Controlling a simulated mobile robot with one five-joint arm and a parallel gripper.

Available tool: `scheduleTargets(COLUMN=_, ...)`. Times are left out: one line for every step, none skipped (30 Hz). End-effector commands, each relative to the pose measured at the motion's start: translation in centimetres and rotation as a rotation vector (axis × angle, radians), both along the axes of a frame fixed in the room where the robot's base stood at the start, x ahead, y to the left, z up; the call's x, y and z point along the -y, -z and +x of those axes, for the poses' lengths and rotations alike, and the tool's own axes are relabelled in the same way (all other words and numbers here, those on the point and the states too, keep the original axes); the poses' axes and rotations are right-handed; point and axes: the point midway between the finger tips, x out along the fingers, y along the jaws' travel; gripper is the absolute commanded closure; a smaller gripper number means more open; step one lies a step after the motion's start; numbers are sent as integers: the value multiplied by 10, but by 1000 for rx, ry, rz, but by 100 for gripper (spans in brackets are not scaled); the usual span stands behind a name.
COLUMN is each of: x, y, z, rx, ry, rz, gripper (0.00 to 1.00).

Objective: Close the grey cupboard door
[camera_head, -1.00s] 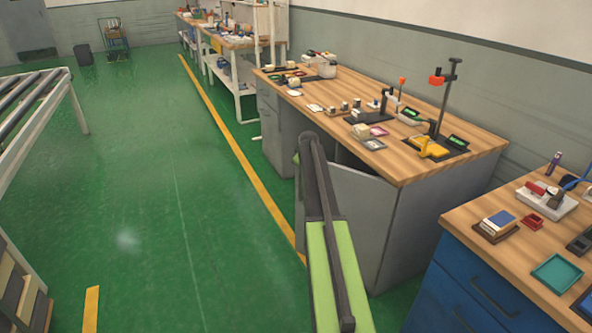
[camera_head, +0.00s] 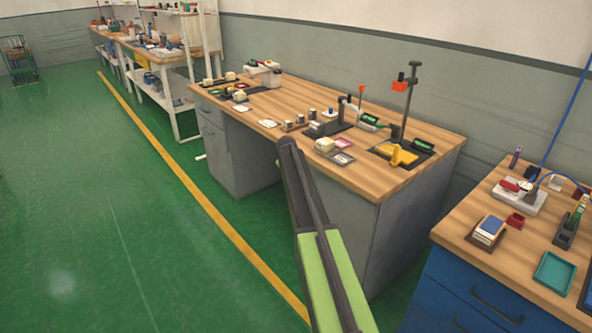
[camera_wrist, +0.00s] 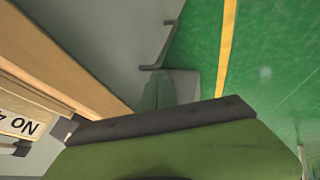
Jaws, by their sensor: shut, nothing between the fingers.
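The grey cupboard door (camera_head: 345,222) is at the right end of the wooden-topped bench, under its front edge. Its top edge now runs close along the underside of the worktop. I see no clear gap there, but its left part is hidden behind my arm, so I cannot tell if it is fully flush. My gripper (camera_head: 288,146) is shut and empty, at the dark far end of my green arm, in front of the door's left side. I cannot tell if it touches the door. In the wrist view a grey panel with a handle (camera_wrist: 168,46) shows beside a wooden edge.
The bench worktop (camera_head: 290,97) carries small parts and a stand. Grey drawers (camera_head: 225,152) stand left of the open knee space. A blue drawer cabinet (camera_head: 470,295) is close on the right. Green floor (camera_head: 90,200) is clear to the left.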

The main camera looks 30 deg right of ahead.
Motion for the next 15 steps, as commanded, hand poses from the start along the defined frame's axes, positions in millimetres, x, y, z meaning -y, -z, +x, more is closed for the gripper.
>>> scheduleTargets(x=0, y=0, z=0, rx=0, ry=0, rz=0, gripper=100)
scheduleTargets(x=0, y=0, z=0, rx=0, ry=0, rz=0, gripper=100)
scheduleTargets(x=1, y=0, z=0, rx=0, ry=0, rz=0, gripper=100)
scheduleTargets(x=1, y=0, z=0, rx=0, ry=1, rz=1, gripper=100)
scheduleTargets(x=1, y=0, z=-1, rx=0, ry=1, rz=1, gripper=100)
scheduleTargets(x=1, y=0, z=-1, rx=-1, ry=1, rz=0, gripper=100)
scheduleTargets(x=1, y=0, z=-1, rx=-1, ry=1, rz=0, gripper=100)
scheduleTargets(x=1, y=0, z=-1, rx=0, ry=2, rz=0, gripper=100)
scheduleTargets(x=1, y=0, z=-1, rx=0, ry=2, rz=0, gripper=100)
scheduleTargets(x=1, y=0, z=-1, rx=0, ry=2, rz=0, gripper=100)
scheduleTargets(x=0, y=0, z=-1, rx=0, ry=2, rz=0, gripper=100)
scheduleTargets(x=-1, y=0, z=-1, rx=-1, ry=1, rz=0, gripper=100)
scheduleTargets(x=-3, y=0, z=-2, rx=-1, ry=0, rz=0, gripper=100)
scheduleTargets(x=-5, y=0, z=-3, rx=0, ry=0, rz=0, gripper=100)
scheduleTargets(x=-10, y=0, z=-4, rx=0, ry=0, rz=0, gripper=100)
